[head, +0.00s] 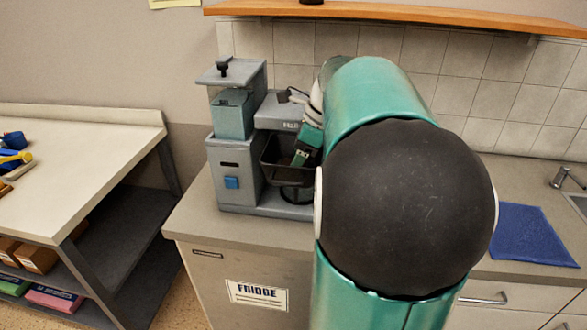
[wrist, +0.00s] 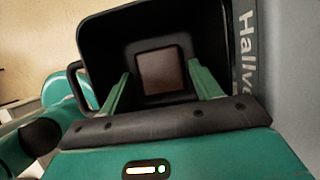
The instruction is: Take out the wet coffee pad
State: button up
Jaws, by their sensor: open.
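The coffee machine (head: 234,150) is grey with a teal-tinted container and stands on the counter. Its black filter basket (head: 272,165) juts out at the front, and it fills much of the wrist view (wrist: 100,45). The coffee pad (wrist: 162,72) is a brown square at the bottom of the basket. My gripper (head: 301,157) is at the basket in the head view. In the wrist view my gripper (wrist: 159,70) is open, with one teal finger on either side of the pad. I cannot tell whether the fingers touch it. My arm hides the machine's right side in the head view.
A blue cloth (head: 528,235) lies on the counter at the right, near a sink tap (head: 567,178). A wooden shelf (head: 400,12) runs along the tiled wall above. A workbench (head: 80,165) with small tools stands at the left, past a gap.

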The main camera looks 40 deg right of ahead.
jog(key=shift+w+f, duration=0.2)
jog(key=shift+f, duration=0.3)
jog(key=shift+a, duration=0.1)
jog(key=shift+c, duration=0.4)
jog(key=c, duration=0.7)
jog(key=shift+o, duration=0.2)
jog(key=shift+r, duration=0.2)
jog(key=shift+r, duration=0.95)
jog(key=shift+r, duration=0.3)
